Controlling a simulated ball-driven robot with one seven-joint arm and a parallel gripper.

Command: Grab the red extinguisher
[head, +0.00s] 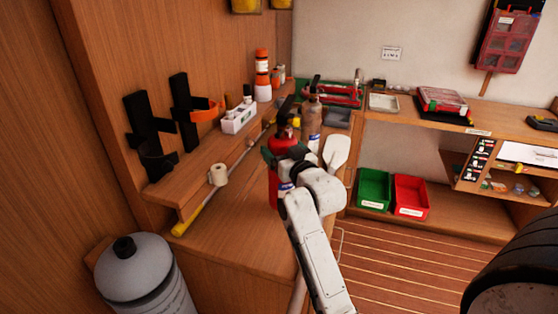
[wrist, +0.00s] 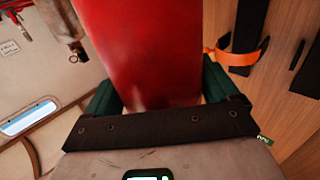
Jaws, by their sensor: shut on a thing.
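The red extinguisher (head: 284,143) stands upright in the head view at the end of the wooden counter, with a dark top. My white arm and gripper (head: 288,155) cover part of it, and its base is mostly hidden. In the wrist view the extinguisher's red body (wrist: 140,50) fills the space between the two dark green fingers of my gripper (wrist: 160,92). The fingers lie against both sides of it, so the gripper is shut on it. I cannot tell whether it is lifted off the counter.
Black wall brackets (head: 185,110), one with an orange strap (head: 208,110), are at the left. A brown bottle (head: 311,115) stands just behind the extinguisher. Green (head: 374,187) and red (head: 411,195) bins sit at right.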

